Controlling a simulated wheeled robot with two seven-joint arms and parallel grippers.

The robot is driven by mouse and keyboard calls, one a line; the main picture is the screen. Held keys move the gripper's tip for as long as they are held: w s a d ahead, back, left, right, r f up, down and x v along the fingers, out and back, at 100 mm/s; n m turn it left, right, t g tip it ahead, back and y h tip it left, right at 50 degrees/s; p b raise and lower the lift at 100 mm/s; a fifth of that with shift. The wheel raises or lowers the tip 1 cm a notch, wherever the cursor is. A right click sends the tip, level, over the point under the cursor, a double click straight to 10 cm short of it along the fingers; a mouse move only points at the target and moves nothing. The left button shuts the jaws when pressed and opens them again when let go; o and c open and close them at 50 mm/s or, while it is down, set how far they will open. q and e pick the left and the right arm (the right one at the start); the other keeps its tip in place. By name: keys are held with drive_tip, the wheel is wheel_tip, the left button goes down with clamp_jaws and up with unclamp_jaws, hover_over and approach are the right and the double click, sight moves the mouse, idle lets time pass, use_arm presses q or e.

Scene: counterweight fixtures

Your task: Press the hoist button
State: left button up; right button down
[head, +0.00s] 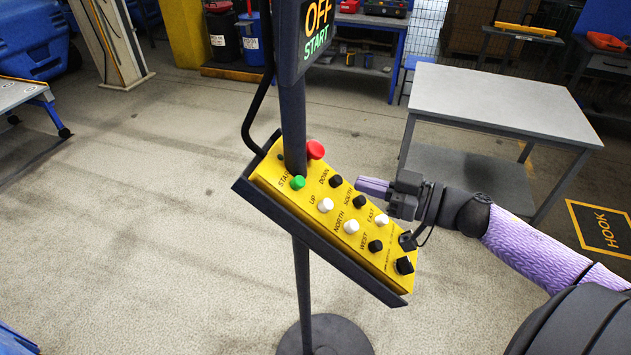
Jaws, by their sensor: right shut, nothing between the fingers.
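A yellow hoist control panel (318,227) is fixed, tilted, to a dark stand in the middle of the head view. It carries a green button (298,183) by the START label, a red button (315,150), and several black and white buttons with labels such as UP, DOWN, SOUTH, NORTH, EAST and WEST. The UP button (325,205) is white; the DOWN button (336,181) is black. My right gripper (361,184) is shut and empty. Its fingertips point left, close over the panel near the black SOUTH button (359,202); I cannot tell if they touch. My left gripper is out of view.
A dark sign (316,35) reading OFF and START sits on the stand's post (293,110). The round base (325,337) is on the floor. A grey table (497,105) stands behind my right arm. A HOOK floor marking (603,228) lies at right. The left floor is open.

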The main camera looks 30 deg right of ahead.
approach(297, 178)
drive_tip(key=w+a+r, duration=0.2)
drive_tip(key=w+r, duration=0.1)
drive_tip(key=shift+w+a, duration=0.1)
drive_tip(key=shift+w, duration=0.15)
drive_tip(key=shift+w+a+f, duration=0.2)
drive_tip(key=shift+w+f, duration=0.1)
drive_tip(key=shift+f, duration=0.3)
drive_tip(key=shift+w+a+f, duration=0.25)
drive_tip(key=shift+w+f, duration=0.1)
drive_tip(key=shift+f, duration=0.25)
drive_tip(key=shift+w+a+f, duration=0.2)
drive_tip(key=shift+w+f, duration=0.1)
drive_tip(key=shift+f, duration=0.05)
